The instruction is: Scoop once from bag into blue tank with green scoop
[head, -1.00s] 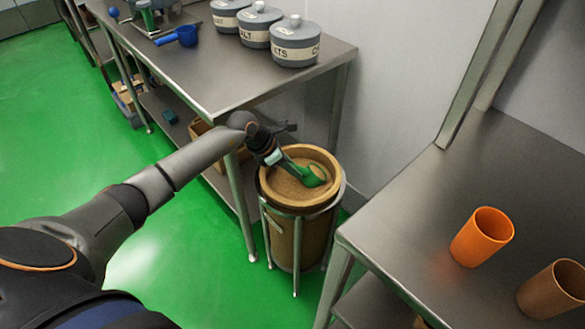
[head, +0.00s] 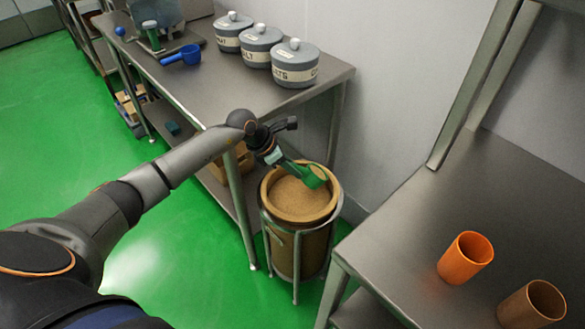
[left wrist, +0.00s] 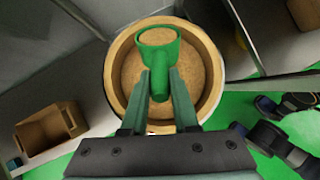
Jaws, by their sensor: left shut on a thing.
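The green scoop (head: 313,176) is held by my left gripper (head: 278,160), which is shut on its handle. In the left wrist view the scoop (left wrist: 157,38) extends ahead of the fingers (left wrist: 159,92). Brown powder seems to fill the scoop's bowl. The bag (head: 265,194) is a tan, round-mouthed sack full of brown grainy powder, upright in a metal stand. The scoop is over the bag's mouth, near its far rim, and looks raised above the powder. I see no blue tank for certain. My right gripper is not in view.
A steel table (head: 222,99) at the back carries a blue scoop (head: 182,54) and three grey lidded pots (head: 294,66). Another steel table at the right (head: 400,225) holds an orange cup (head: 465,258) and a brown cup (head: 531,305). Green floor lies open at left.

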